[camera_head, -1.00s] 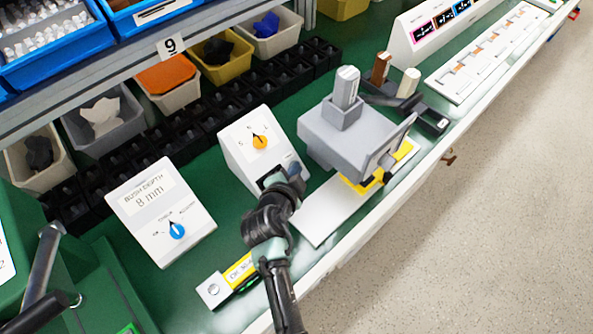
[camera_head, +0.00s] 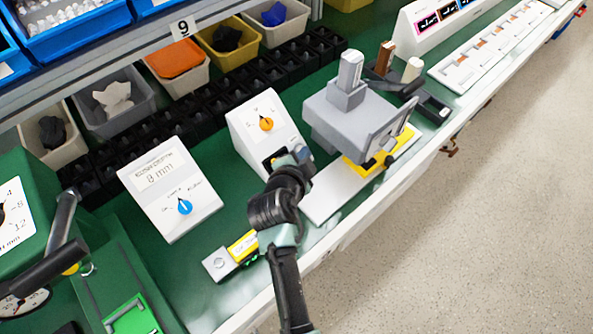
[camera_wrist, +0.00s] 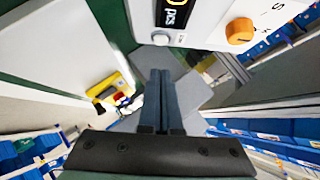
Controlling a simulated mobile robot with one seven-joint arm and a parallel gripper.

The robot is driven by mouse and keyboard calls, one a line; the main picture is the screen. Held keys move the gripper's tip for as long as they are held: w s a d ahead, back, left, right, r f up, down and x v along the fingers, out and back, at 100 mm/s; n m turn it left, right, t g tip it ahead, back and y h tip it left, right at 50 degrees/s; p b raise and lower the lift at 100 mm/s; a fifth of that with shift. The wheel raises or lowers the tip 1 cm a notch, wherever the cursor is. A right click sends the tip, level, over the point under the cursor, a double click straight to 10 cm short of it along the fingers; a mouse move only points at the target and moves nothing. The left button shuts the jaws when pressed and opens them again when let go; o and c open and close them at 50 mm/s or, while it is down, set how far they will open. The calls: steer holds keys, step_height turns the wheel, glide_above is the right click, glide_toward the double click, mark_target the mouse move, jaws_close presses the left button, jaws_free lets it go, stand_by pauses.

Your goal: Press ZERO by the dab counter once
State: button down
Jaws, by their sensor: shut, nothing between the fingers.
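A white sloped box (camera_head: 250,122) with an orange knob (camera_head: 266,124) stands mid-bench in the head view, its lower face partly hidden by my arm. In the wrist view this orange knob (camera_wrist: 240,31) sits at the top right. A black display (camera_wrist: 176,12) with yellow digits and "pcs" is left of it. A round grey button (camera_wrist: 160,38) lies beside the display, with a tiny label I cannot read. My gripper (camera_wrist: 161,72) is shut and empty, its tips just below the button in the picture. I cannot tell whether they touch it. In the head view my gripper (camera_head: 300,154) is at the box's lower front.
A white box with a blue knob (camera_head: 184,207) stands to the left. A grey press-like device (camera_head: 350,112) over a white plate (camera_head: 325,196) is close on the right. Bins line the back.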

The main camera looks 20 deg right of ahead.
steer(key=v, duration=0.7)
steer(key=shift+s+a+r, duration=0.15)
steer(key=shift+s+r, duration=0.05)
stand_by(0.6)
